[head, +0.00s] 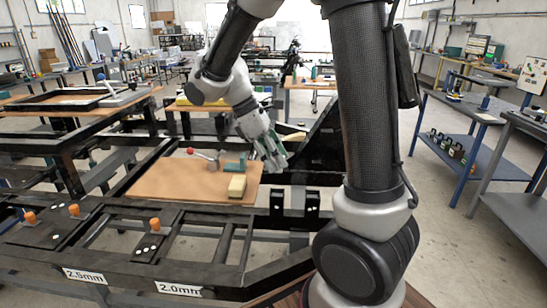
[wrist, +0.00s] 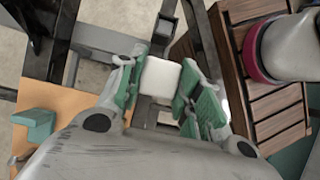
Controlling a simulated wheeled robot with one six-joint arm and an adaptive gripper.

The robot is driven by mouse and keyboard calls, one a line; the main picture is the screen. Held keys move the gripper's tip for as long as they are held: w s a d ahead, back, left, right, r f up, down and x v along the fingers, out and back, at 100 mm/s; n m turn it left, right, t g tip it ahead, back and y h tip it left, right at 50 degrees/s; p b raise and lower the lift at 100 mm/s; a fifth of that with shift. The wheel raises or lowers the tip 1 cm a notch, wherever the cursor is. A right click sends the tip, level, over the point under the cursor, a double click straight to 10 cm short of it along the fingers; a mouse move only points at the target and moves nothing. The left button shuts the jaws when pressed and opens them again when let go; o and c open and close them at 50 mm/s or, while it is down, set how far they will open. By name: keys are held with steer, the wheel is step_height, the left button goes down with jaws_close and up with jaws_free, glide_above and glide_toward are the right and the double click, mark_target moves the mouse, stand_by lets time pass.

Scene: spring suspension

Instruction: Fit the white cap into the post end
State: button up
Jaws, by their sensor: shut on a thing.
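The white cap (wrist: 161,77) is a pale, rounded square block in the wrist view, held between the green pads of my gripper (wrist: 159,82). In the head view my gripper (head: 274,158) points down just right of the brown board; the cap cannot be made out there. A dark square tube end (wrist: 167,27), which looks like the post end, shows just beyond the cap in the wrist view. The cap appears apart from it, though the height between them is hard to judge.
The brown board (head: 165,188) on the black frame (head: 215,280) carries a cream block (head: 237,186), a green bracket (head: 235,163) and a red-knobbed lever (head: 203,155). Two black brackets (head: 312,199) stand on the frame's near rail. Brown wooden slats (wrist: 270,85) lie at right in the wrist view.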

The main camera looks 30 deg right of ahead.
steer(key=shift+f, duration=2.9)
steer(key=shift+f, duration=1.05)
steer(key=o, duration=1.2)
steer(key=v, duration=1.2)
